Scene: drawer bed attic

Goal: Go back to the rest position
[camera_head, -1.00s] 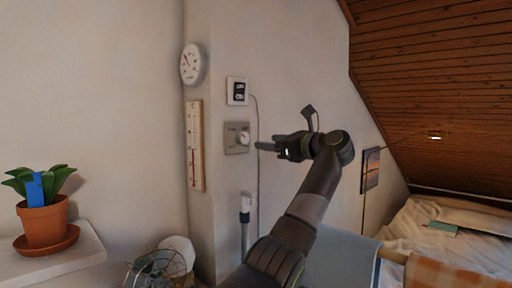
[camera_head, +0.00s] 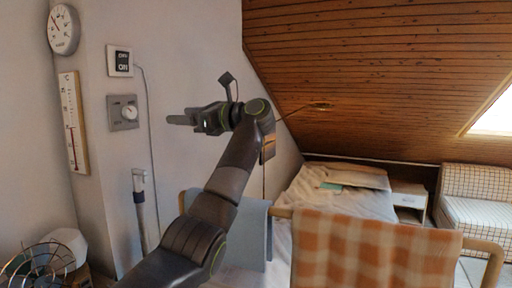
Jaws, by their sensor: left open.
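My left arm rises from the bottom of the head view, and its gripper (camera_head: 180,119) points left, held in the air in front of the wall. The gripper is open, though its fingers show nearly edge-on and overlap. Nothing shows between them. A grey wall plate with a round dial (camera_head: 129,113) is left of the fingertips, with a visible gap in the picture. My right gripper is not in view.
A round gauge (camera_head: 63,29) and a thermometer (camera_head: 74,122) hang at left. A wire-caged fan (camera_head: 35,265) is at bottom left. An orange checked blanket (camera_head: 350,250) hangs over a wooden rail in front. Behind are a bed (camera_head: 310,195), a nightstand (camera_head: 409,198) and a checked armchair (camera_head: 475,205).

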